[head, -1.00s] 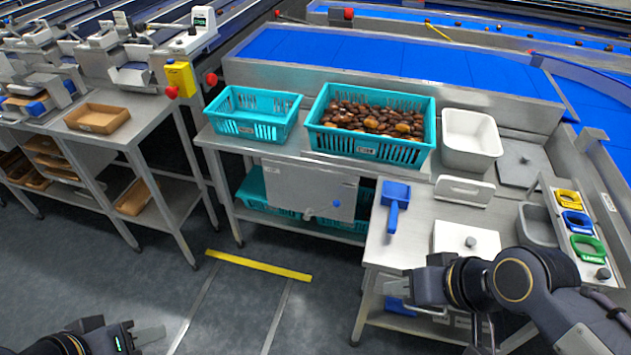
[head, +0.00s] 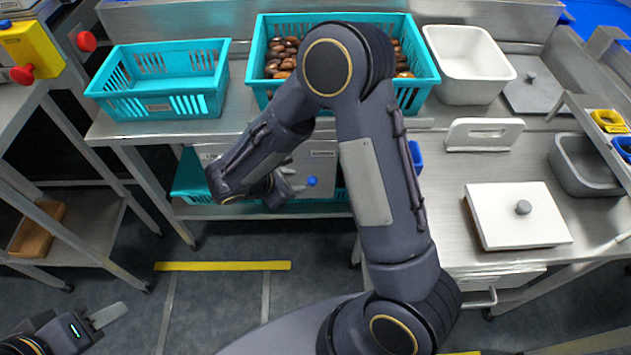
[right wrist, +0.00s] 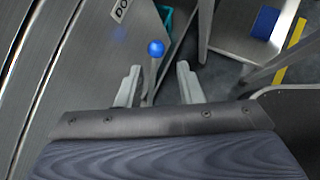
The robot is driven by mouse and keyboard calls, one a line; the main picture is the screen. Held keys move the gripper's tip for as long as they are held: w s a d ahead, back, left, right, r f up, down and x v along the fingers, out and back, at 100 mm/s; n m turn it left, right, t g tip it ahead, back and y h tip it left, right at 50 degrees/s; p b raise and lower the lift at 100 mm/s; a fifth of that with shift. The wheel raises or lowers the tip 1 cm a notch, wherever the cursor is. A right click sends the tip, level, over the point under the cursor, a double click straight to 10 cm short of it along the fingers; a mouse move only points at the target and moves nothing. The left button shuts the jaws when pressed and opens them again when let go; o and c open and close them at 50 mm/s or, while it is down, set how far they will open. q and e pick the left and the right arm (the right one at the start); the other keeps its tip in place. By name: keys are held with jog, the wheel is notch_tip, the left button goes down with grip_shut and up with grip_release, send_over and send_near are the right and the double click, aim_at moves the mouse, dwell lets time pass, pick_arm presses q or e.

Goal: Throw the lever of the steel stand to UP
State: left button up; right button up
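The steel stand's lever has a blue ball knob (head: 312,181), in front of the grey panel (head: 322,165) under the table with the teal baskets. In the right wrist view the blue knob (right wrist: 156,48) sits on a thin stem that runs down between my fingers. My right gripper (head: 287,184) is at the panel, just left of the knob in the head view. Its fingers (right wrist: 158,84) are apart, one on each side of the stem, with no clear grip on it. A label starting "DO" shows on the panel. My left gripper (head: 105,316) is low at the left, away from the stand.
An empty teal basket (head: 160,105) and a teal basket of dates (head: 425,75) stand on the table above. My right arm covers part of that basket. A white tub (head: 468,88) and a white lidded box (head: 515,228) are to the right. Open floor lies below the panel.

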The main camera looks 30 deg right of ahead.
aim_at(309, 181)
jog(key=x, duration=0.5)
jog(key=b+x, duration=0.1)
jog(key=x, duration=0.2)
jog(key=shift+w+a+f, duration=0.25)
jog(key=shift+w+f, duration=0.1)
jog(key=shift+w, duration=0.05)
grip_shut()
